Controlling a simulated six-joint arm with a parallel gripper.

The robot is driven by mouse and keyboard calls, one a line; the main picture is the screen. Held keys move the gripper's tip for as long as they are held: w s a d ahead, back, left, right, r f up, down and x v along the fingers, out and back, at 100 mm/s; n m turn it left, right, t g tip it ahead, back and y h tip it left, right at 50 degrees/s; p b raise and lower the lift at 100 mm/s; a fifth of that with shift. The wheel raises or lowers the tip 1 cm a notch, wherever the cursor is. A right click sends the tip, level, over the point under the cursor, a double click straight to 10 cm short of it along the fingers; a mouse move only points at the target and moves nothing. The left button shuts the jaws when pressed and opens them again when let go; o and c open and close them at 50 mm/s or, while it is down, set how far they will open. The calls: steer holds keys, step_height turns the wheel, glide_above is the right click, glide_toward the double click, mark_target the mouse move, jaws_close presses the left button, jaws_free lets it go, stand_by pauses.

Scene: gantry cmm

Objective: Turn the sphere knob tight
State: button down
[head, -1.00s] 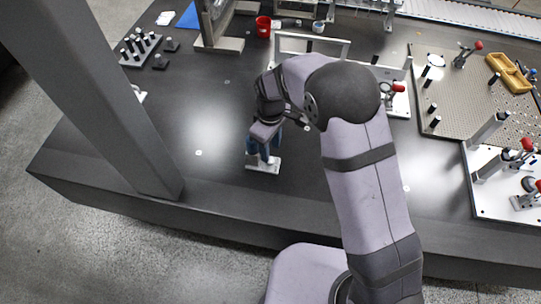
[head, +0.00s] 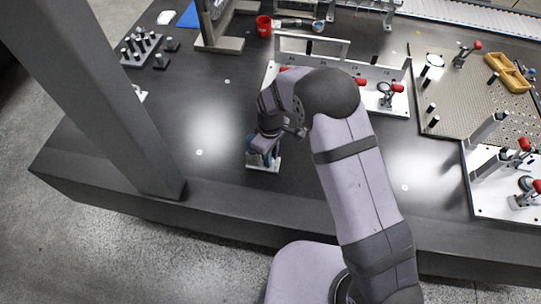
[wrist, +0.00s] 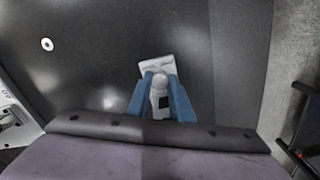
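The sphere knob (wrist: 160,81) is pale and round. In the wrist view it sits between the two blue fingers of my gripper (wrist: 160,78), over a small white base plate (wrist: 155,65). A pale part with a dark square shows below the knob, between the fingers. In the head view my gripper (head: 263,157) points down at the base plate (head: 265,167) near the table's front edge, and the knob is mostly hidden by the fingers and wrist. The fingers are close on both sides of the knob; I cannot tell whether they touch it.
A white fixture with red-handled clamps (head: 397,88) stands behind and right. A perforated plate (head: 450,110) and another clamp fixture (head: 490,195) are at the right. A grey column (head: 120,110) rises at the left. The dark table around the base plate is clear.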

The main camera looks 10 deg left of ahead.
steer(key=shift+m, duration=0.4)
steer(key=m, duration=0.6)
steer(key=shift+b, duration=0.35)
steer(key=m, duration=1.3)
steer(key=shift+b, duration=0.3)
steer(key=m, duration=0.6)
steer(key=c, duration=1.6)
jaws_free()
steer(key=shift+o, duration=0.2)
